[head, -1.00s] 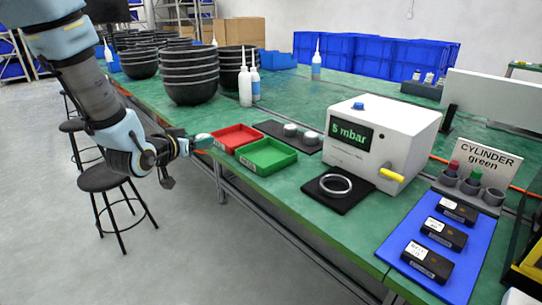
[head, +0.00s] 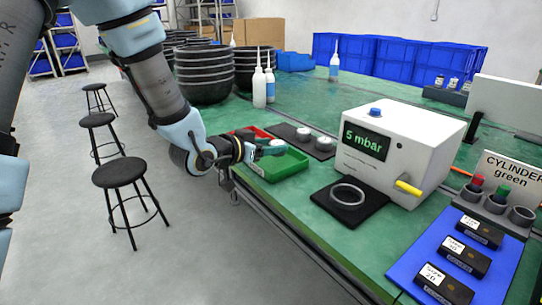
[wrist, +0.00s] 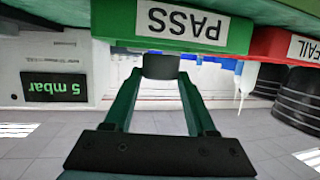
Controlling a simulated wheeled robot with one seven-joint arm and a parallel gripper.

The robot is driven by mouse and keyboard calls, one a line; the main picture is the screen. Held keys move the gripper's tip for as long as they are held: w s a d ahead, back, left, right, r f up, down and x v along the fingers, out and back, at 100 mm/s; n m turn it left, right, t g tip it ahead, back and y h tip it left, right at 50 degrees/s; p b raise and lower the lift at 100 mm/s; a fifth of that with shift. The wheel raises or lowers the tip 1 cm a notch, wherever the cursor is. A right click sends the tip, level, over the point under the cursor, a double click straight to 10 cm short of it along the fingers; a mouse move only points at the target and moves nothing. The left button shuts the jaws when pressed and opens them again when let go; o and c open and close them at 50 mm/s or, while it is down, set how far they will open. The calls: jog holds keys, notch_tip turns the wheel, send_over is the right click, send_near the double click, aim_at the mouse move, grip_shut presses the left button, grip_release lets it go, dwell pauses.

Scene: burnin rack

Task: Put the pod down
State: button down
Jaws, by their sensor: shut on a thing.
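My gripper (head: 258,150) is shut on a small round pod (head: 277,145). In the head view it holds the pod at the near left side of the green tray (head: 284,169), seemingly above it. In the wrist view, which is upside down, the pod (wrist: 160,66) is a dark short cylinder between the fingertips. The green tray's PASS label (wrist: 183,22) shows close beyond it. The red tray (head: 252,132) lies behind the green one, partly hidden by my gripper; its FAIL label (wrist: 306,50) shows in the wrist view. The green tray's visible floor looks empty.
Two pale pods (head: 303,134) (head: 323,143) sit on a dark mat behind the trays. A white tester reading 5 mbar (head: 400,150) stands right, with a ring on a black pad (head: 348,207) before it. Bottles (head: 259,85) and black bowls (head: 202,72) stand further back.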

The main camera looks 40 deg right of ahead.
aim_at(270, 167)
jog(key=shift+f, duration=1.5)
jog(key=shift+f, duration=0.15)
jog(key=shift+c, duration=1)
grip_release()
